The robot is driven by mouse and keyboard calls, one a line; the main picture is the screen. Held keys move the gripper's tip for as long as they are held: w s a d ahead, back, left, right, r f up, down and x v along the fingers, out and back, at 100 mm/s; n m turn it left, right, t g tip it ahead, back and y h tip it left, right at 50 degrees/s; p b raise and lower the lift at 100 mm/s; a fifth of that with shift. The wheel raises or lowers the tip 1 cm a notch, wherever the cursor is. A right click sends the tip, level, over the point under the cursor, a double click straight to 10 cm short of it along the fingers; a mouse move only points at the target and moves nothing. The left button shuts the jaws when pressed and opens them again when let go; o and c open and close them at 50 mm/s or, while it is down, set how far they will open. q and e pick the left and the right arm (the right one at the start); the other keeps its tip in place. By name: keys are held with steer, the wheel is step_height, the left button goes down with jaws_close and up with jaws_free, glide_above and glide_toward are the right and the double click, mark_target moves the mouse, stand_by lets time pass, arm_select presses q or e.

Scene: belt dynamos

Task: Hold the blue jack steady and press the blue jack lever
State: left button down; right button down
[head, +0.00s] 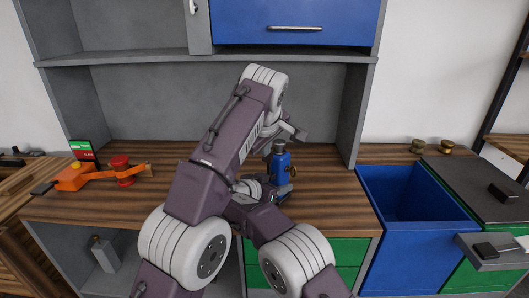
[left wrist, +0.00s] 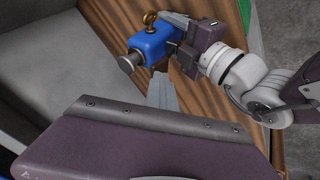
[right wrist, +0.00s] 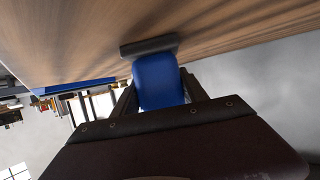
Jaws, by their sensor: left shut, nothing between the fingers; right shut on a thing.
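The blue jack (head: 281,163) stands on the wooden worktop, a dark round cap on top. It shows in the left wrist view (left wrist: 149,45) with a brass ring (left wrist: 150,19) on its side. My right gripper (left wrist: 178,52) is shut on its body; the right wrist view shows the blue body (right wrist: 158,82) between the fingers and a dark base plate (right wrist: 149,46) beyond. I cannot make out the lever clearly.
An orange device with a red knob (head: 121,165) sits at the worktop's left. A blue bin (head: 415,220) stands right of the worktop. A shelf with a blue cabinet (head: 294,20) hangs above. Worktop between the orange device and my arms is clear.

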arm_select(q)
steer(key=shift+r, duration=0.1)
steer(key=s+r, duration=0.2)
steer(key=s, duration=1.2)
steer(key=shift+d+r, duration=0.15)
steer(key=shift+w, duration=0.1)
stand_by(0.5)
steer(key=w+a+r, duration=0.1)
steer(key=a+r, duration=0.1)
steer(key=w+a+r, duration=0.1)
steer(key=a, duration=0.1)
steer(key=shift+w, duration=0.3)
steer(key=shift+f, duration=0.1)
